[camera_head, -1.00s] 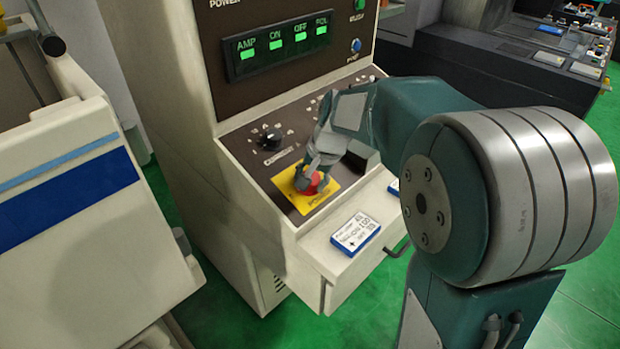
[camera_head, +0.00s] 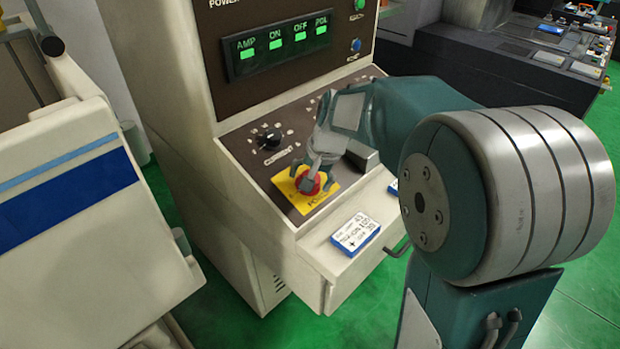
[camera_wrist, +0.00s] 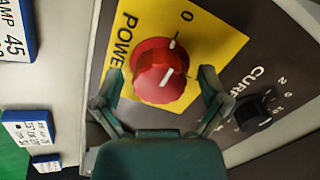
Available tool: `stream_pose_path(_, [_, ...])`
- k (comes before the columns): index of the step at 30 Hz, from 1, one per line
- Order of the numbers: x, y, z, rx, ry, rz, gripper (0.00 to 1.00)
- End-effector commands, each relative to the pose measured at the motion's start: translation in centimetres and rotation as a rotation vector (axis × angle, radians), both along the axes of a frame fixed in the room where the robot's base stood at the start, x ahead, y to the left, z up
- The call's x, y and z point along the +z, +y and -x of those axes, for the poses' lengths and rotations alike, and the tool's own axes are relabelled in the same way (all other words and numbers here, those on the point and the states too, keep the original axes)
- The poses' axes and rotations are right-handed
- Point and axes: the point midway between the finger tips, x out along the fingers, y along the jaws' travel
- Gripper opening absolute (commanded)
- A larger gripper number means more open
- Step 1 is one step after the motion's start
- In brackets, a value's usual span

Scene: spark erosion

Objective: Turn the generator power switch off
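The power switch is a red rotary knob (camera_head: 309,184) on a yellow plate (camera_head: 291,184) at the near end of the sloping control panel. In the wrist view the red knob (camera_wrist: 160,72) fills the middle, with a white line on its face. The yellow plate (camera_wrist: 215,40) reads "POWE…" and has a "0" mark beyond the knob. My gripper (camera_wrist: 160,88) is open, one finger on each side of the knob, with small gaps seeming to show. In the head view my gripper (camera_head: 312,174) is over the knob and partly covers it.
A black current knob (camera_head: 270,138) sits farther up the panel. The green-lit display (camera_head: 277,46) is on the upright face above. Blue-and-white labels (camera_head: 355,234) lie on the ledge beside the plate. A white cabinet (camera_head: 80,200) stands at left.

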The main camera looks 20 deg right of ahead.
Motion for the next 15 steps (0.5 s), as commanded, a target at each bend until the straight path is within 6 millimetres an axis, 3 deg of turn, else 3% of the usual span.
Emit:
stream_pose_path(10, [0.4, -0.1, 0.0, -0.001, -0.002, -0.001, 0.96])
stream_pose_path(15, [2.8, -0.6, 0.5, -0.003, -0.005, -0.001, 0.96])
